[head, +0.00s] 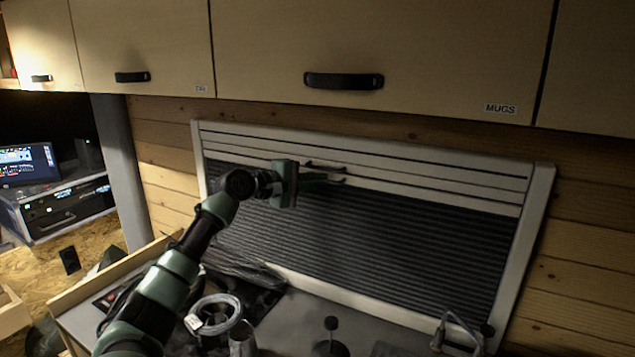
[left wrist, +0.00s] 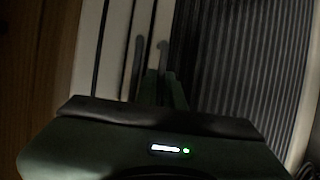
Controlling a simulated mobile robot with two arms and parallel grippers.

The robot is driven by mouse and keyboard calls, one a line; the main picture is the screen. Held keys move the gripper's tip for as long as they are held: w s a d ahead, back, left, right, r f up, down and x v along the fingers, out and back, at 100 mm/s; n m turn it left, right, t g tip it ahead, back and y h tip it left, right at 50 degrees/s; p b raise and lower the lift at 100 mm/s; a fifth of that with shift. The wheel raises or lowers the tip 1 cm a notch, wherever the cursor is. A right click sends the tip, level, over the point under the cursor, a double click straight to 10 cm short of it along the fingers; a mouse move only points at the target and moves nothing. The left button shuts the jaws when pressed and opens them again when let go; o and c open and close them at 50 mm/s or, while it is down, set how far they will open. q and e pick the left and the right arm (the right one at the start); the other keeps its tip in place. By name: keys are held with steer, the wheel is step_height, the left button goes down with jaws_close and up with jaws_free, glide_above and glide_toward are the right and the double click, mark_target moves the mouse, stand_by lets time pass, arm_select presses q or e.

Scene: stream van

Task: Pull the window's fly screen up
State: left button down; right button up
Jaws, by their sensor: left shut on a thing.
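The fly screen (head: 400,235) is a dark pleated sheet in the white window frame (head: 533,225). It fills the opening from the sill up to a pale bar (head: 440,199) below the frame's top. It shows as dark stripes in the left wrist view (left wrist: 240,60). My left gripper (head: 328,181) is shut on the small dark handle of the screen's bar, which its fingers partly hide. In the left wrist view the fingers (left wrist: 162,88) reach that handle (left wrist: 163,56). A second dark handle (head: 325,165) sits just above, on another pale bar. My right gripper is out of view.
Wooden cabinets with dark handles (head: 343,81) hang just above the window. On the counter below stand a coil of pale cable (head: 214,313), a metal cup (head: 242,338) and a tap (head: 455,330). A monitor (head: 28,165) is at far left.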

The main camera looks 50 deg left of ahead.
arm_select(q)
steer(key=c, duration=1.5)
jaws_free()
steer(key=shift+c, duration=0.2)
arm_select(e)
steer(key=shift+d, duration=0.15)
